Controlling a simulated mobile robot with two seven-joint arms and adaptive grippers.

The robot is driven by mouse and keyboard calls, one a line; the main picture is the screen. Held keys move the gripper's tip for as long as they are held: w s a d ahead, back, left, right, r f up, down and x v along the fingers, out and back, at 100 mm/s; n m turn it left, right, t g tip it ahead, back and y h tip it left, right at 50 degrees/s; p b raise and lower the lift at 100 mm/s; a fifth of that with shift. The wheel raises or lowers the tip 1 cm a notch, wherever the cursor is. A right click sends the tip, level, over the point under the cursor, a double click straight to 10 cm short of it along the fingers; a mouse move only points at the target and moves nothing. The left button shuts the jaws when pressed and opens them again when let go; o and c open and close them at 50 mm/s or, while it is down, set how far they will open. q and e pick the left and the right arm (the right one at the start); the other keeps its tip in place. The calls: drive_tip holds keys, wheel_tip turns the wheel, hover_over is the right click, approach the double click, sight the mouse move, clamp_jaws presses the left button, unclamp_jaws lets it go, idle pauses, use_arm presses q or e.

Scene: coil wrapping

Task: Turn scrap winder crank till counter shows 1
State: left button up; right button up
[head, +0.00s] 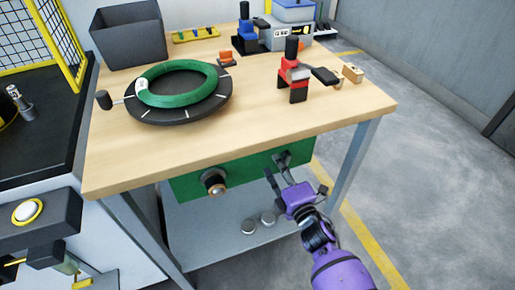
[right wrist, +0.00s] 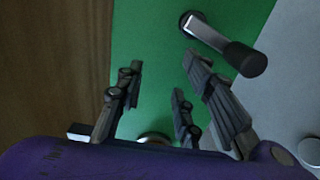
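A crank (head: 214,181) with a silver arm and a dark grip sticks out from the green panel (head: 240,175) under the table's front edge. In the right wrist view the crank's black handle (right wrist: 242,58) shows at the upper right, beyond the fingertips. I cannot make out a readable counter. My left gripper is not in view.
A green coil (head: 212,92) lies on a black turntable (head: 185,115) on the wooden table (head: 265,110). A red clamp-like device (head: 292,82) stands to the right, a grey bin (head: 130,38) behind. Two small round items sit on the lower shelf (head: 200,245). The floor at right is clear.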

drive_tip(key=p+v, duration=0.2)
drive_tip(key=v, duration=0.6)
drive_tip(key=shift+s, duration=0.25)
drive_tip(key=shift+d+r, duration=0.1)
idle(0.8)
